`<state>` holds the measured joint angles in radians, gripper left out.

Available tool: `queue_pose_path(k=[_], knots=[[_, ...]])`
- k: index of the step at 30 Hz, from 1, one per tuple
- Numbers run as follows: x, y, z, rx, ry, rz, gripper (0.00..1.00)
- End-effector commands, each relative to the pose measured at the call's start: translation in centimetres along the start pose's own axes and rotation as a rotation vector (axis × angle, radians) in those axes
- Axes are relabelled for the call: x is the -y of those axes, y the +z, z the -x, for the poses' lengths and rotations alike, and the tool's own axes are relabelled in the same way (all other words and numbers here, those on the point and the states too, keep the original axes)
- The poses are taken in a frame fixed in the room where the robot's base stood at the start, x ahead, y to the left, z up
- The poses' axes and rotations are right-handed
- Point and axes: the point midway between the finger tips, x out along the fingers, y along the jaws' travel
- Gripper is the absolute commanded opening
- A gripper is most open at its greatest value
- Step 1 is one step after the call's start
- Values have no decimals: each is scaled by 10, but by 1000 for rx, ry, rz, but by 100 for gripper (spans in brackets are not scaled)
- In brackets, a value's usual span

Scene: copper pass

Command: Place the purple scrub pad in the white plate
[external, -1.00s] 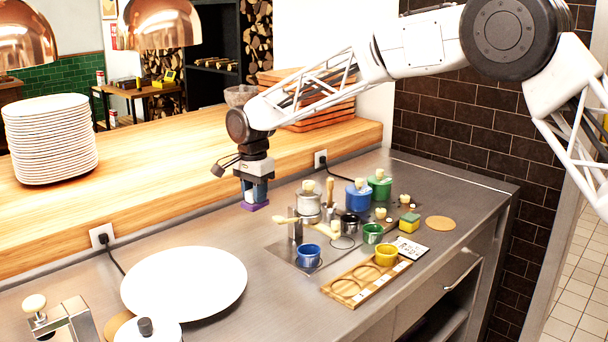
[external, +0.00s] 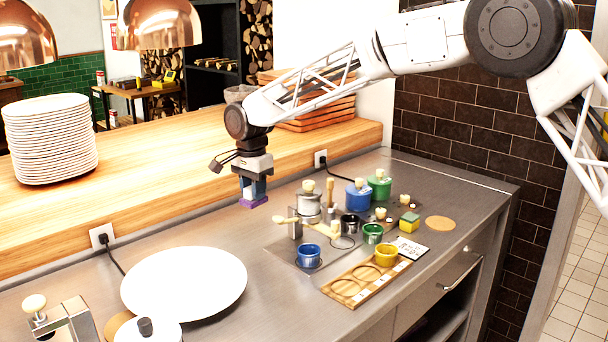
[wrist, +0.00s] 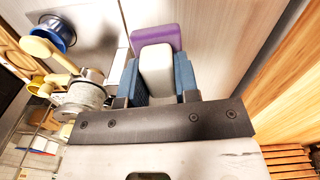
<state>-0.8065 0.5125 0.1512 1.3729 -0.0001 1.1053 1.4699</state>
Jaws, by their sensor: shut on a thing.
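The purple scrub pad (external: 253,202) is at the tip of my gripper (external: 253,190), held above the steel counter near the wooden ledge. In the wrist view the pad (wrist: 157,36) shows beyond a pale block-like part (wrist: 157,70) between the blue fingers of my gripper (wrist: 158,80). The fingers are shut on it. The white plate (external: 184,283) lies flat and empty on the counter at the lower left, apart from the pad and to its left in the external view.
A metal pot (external: 308,204), a blue cup (external: 308,256) and a wooden cup rack (external: 366,284) stand to the right. A wall socket (external: 102,236) with a cord is behind the plate. A stack of plates (external: 50,138) stands on the ledge. Counter between pad and plate is clear.

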Motion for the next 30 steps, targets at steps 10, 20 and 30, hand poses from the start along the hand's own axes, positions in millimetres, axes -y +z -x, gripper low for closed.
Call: queue_pose_path(k=[10, 20, 30], knots=[[-33, 68, -5, 0, 0, -26, 6], [-95, 160, -15, 0, -1, -77, 6], [-146, 217, -26, 0, 1, -115, 6]])
